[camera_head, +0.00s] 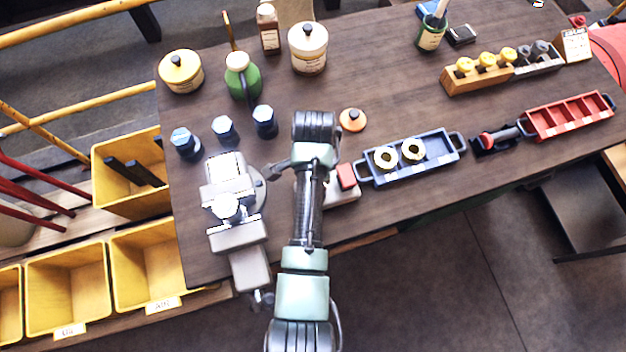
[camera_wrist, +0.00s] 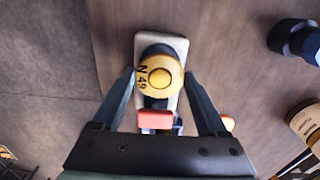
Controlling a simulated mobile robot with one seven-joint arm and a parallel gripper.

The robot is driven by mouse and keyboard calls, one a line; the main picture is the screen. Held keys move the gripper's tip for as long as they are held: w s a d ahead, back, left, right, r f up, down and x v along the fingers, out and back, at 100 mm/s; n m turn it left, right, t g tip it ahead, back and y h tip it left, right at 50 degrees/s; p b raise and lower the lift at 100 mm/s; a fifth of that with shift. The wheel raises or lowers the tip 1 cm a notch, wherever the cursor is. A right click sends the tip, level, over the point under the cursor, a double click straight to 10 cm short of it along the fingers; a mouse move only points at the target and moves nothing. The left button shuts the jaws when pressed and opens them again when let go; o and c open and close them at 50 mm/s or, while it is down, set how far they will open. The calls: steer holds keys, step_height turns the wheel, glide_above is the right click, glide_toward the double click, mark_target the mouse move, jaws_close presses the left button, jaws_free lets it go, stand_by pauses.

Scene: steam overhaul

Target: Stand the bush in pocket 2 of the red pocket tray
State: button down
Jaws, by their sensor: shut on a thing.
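My gripper (camera_wrist: 161,82) has its fingers on either side of a yellow round bush (camera_wrist: 148,90) and is shut on it. Its face bears dark marks, perhaps "N 49", and a smaller round centre. Below it in the wrist view is a grey plate (camera_wrist: 174,45) with a red block (camera_wrist: 155,119); whether the bush touches it I cannot tell. In the head view my arm hides the gripper and bush. The red pocket tray (camera_head: 527,127) is at the right of the bench, with several pockets that look empty. The pocket numbers are too small to read.
A blue tray (camera_head: 458,155) with two pale rings (camera_head: 385,158) and a black stand with a red tool (camera_head: 495,139) lie between my arm and the red tray. A wooden rack (camera_head: 462,84) with yellow-topped pieces is behind. A vise (camera_head: 232,198) stands left.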

steer(key=shift+r+p, duration=1.35)
steer(key=shift+r, duration=0.2)
steer(key=shift+f, duration=0.1)
